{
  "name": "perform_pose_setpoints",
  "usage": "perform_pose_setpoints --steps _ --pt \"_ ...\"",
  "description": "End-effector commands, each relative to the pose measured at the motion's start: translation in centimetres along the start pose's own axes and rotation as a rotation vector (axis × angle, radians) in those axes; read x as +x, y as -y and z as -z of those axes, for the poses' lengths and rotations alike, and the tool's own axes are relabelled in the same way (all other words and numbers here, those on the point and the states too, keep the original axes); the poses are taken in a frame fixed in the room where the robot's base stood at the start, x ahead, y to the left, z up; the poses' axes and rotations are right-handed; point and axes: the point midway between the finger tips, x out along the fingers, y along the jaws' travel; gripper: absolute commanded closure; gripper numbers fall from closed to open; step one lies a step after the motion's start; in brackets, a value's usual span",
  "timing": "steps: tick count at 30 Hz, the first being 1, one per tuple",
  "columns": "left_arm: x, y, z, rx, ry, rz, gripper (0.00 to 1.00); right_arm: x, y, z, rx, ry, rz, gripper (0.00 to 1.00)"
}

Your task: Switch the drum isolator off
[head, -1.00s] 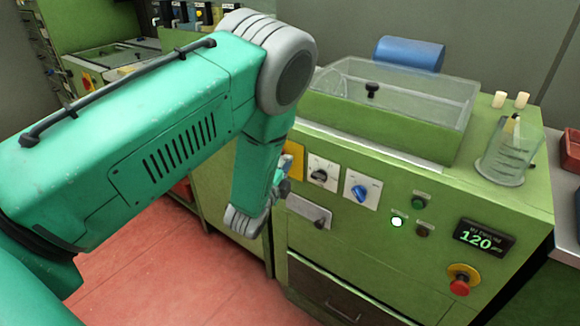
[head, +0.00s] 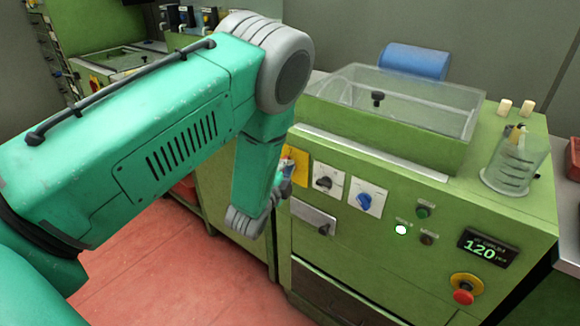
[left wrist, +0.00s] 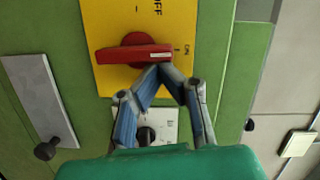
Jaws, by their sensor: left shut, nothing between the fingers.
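The drum isolator is a red rotary handle (left wrist: 134,53) on a yellow plate (left wrist: 96,20) in the left wrist view. Its white-marked end points right, toward the ON label; OFF is at the top of the plate. My left gripper (left wrist: 160,70) is shut and empty, its fingertips at the handle's lower edge near the marked end. I cannot tell whether they touch it. In the head view the yellow plate (head: 298,160) is partly hidden behind my left gripper (head: 284,172), and the handle cannot be made out. My right gripper is not in view.
A black-knob switch (head: 325,182) and a blue-knob switch (head: 364,201) sit right of the plate. Lower right are a lit white lamp (head: 401,230), a display (head: 486,247) and a red emergency button (head: 464,296). A clear-lidded trough (head: 400,100) and beaker (head: 516,165) stand on top.

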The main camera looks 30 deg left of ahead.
Motion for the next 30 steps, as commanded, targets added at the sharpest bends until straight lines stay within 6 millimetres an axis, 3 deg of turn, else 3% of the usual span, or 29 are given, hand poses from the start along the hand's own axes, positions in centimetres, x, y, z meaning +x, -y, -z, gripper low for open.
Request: perform_pose_setpoints --steps 11,30 --pt "0.1 0.7 -0.5 -0.197 0.003 -0.05 1.0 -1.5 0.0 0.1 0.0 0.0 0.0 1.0" --pt "0.6 1.4 -2.3 -0.787 0.003 -0.195 1.0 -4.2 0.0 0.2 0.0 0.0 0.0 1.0"
